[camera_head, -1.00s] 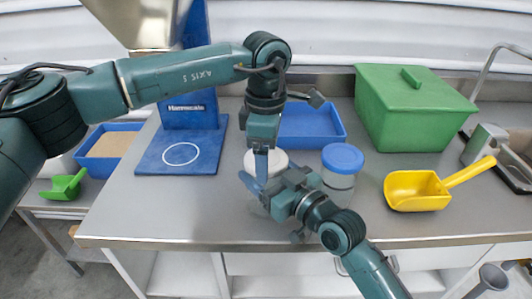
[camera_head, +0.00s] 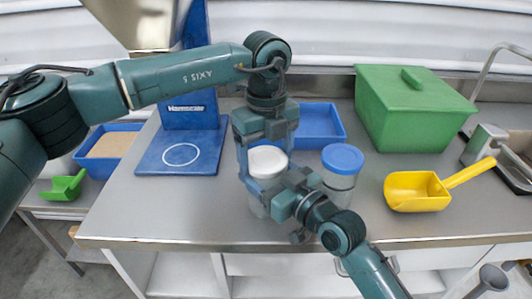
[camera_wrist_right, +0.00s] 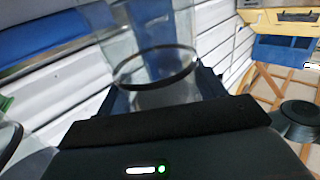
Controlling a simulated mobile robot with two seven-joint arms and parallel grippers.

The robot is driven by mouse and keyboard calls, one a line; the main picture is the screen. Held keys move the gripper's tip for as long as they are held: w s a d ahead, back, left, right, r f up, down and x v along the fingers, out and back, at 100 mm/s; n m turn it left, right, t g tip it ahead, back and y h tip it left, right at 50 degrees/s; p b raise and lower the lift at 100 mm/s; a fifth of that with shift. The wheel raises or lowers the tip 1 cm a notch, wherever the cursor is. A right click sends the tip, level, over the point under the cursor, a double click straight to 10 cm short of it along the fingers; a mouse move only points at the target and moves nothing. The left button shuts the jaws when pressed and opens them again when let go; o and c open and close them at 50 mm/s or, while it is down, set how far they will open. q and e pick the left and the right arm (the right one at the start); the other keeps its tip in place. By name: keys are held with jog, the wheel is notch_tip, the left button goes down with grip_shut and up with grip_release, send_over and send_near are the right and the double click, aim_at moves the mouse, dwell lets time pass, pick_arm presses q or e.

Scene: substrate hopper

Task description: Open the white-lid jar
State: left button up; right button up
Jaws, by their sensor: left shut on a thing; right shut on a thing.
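The white-lid jar (camera_head: 258,207) stands upright on the steel table, its white lid (camera_head: 267,161) on top. My left gripper (camera_head: 266,165) reaches down from above, shut on the white lid with a blue finger at each side. My right gripper (camera_head: 262,190) comes in from the lower right and is shut on the jar's clear body below the lid. In the right wrist view the clear jar (camera_wrist_right: 165,97) sits between the fingers, with a dark ring around it. I cannot tell whether the lid is loose.
A blue-lid jar (camera_head: 342,162) stands close to the right. A yellow scoop (camera_head: 415,190), a green lidded bin (camera_head: 410,115) and a blue tray (camera_head: 322,125) are around it. The hopper's blue base (camera_head: 150,165) is at left. The table front left is clear.

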aim_at(266, 158)
pick_arm(q)
jog(key=n, duration=0.6)
jog(key=shift+n, duration=0.4)
jog(key=n, duration=0.5)
jog(key=shift+r, duration=0.2)
jog(key=shift+r, duration=0.95)
jog(key=shift+r, duration=0.1)
jog(key=shift+r, duration=1.9)
pick_arm(e)
jog(key=o, duration=1.9)
jog(key=shift+o, duration=0.2)
jog(key=shift+s+d, duration=0.1)
